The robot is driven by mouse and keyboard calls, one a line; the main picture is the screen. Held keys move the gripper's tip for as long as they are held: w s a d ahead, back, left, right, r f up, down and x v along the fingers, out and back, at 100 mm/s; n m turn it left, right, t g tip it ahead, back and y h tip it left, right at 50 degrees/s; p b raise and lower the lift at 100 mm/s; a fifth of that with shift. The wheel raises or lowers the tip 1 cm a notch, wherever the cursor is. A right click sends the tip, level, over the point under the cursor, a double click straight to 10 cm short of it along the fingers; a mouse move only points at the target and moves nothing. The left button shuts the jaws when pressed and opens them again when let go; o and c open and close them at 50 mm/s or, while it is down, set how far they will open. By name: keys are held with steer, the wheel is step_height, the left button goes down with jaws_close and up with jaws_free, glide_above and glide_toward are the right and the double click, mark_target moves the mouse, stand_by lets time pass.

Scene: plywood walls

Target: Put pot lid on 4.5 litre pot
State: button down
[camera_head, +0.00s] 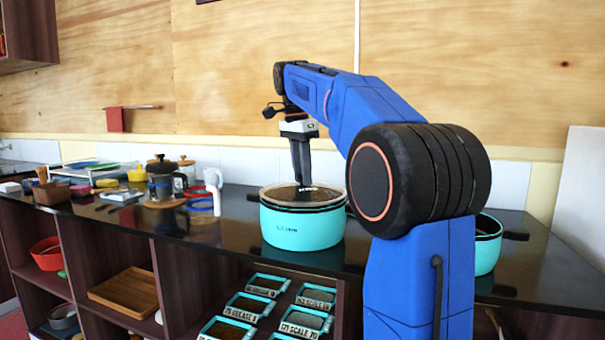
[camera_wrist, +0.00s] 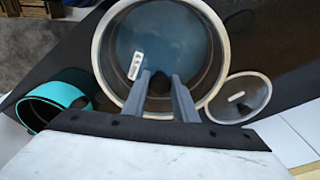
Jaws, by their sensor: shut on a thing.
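The turquoise pot (camera_head: 302,228) stands on the dark counter; small lettering on its side is hard to read. A round glass pot lid (camera_head: 284,194) with a pale rim lies level at the pot's top, and I cannot tell whether it rests fully on the rim. In the wrist view the lid (camera_wrist: 190,50) fills the middle, with a white label, and hides the pot beneath. My gripper (camera_head: 304,184) points down over the lid's centre. In the wrist view its fingers (camera_wrist: 159,78) are shut on the dark knob.
A second turquoise pot (camera_head: 487,250) stands at the right, partly behind my arm; it shows open in the wrist view (camera_wrist: 36,112). A smaller glass lid (camera_wrist: 240,98) lies beside the large one.

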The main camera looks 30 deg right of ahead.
steer(key=shift+f, duration=0.55)
stand_by(0.4)
steer(key=c, duration=1.3)
jaws_free()
steer(key=shift+c, duration=0.2)
steer(key=shift+r, duration=0.1)
steer(key=shift+a+r, duration=0.25)
steer(key=shift+r, duration=1.6)
steer(key=shift+a+r, duration=0.2)
steer(key=shift+r, duration=1.6)
